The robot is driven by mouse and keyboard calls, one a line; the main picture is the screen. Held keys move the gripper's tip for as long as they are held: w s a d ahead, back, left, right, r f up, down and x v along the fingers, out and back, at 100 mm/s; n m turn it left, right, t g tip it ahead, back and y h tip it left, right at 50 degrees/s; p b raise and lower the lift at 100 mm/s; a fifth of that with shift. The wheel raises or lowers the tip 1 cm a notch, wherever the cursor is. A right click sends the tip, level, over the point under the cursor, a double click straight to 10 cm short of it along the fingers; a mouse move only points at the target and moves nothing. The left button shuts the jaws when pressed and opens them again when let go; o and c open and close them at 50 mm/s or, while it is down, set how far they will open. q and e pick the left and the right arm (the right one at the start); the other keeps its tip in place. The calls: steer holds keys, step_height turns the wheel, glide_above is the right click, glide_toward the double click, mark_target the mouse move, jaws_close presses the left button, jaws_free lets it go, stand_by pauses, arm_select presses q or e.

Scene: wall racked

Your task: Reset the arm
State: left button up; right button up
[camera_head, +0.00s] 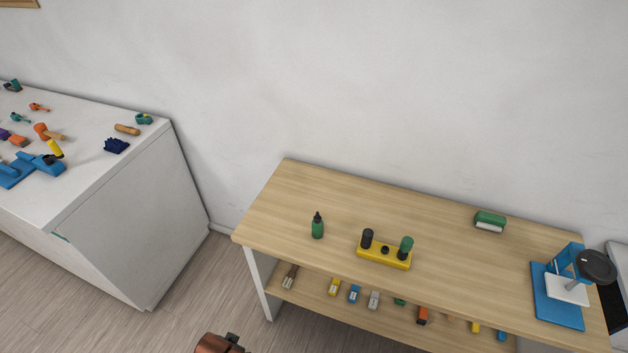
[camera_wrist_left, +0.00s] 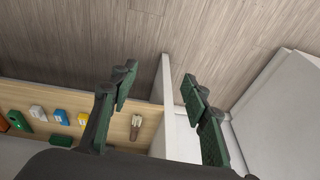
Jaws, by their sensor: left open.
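My left gripper (camera_wrist_left: 159,82) shows in the left wrist view with its two dark green fingers spread apart. Nothing is between them, and the wood floor and the end panel of the wooden bench lie beyond. In the head view only a brown and black piece, which may be part of my arm, shows at the bottom edge; neither gripper can be made out there. My right gripper is not in view.
A wooden bench (camera_head: 310,188) holds a green bottle (camera_head: 317,228), a yellow holder (camera_head: 372,253), a green-and-white block (camera_head: 489,221) and a blue stand (camera_head: 545,290). Its lower shelf (camera_wrist_left: 100,122) carries several small items. A white cabinet (camera_head: 125,225) with tools stands left; floor lies between.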

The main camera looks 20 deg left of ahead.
arm_select(q)
steer(key=s+d+f+g, duration=0.1)
steer(key=s+f, duration=0.2)
steer(key=f, duration=0.9)
steer(key=s+f, duration=0.3)
steer(key=f, duration=0.9)
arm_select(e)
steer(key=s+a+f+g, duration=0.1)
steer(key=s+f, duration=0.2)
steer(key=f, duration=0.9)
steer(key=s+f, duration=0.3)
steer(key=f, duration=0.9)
arm_select(q)
steer(key=s+f+m+g, duration=0.1)
steer(key=s+f, duration=1.3)
steer(key=s, duration=0.4)
steer(key=shift+s+d+f+h, duration=0.15)
steer(key=shift+f+h, duration=0.05)
steer(key=shift+h, duration=0.1)
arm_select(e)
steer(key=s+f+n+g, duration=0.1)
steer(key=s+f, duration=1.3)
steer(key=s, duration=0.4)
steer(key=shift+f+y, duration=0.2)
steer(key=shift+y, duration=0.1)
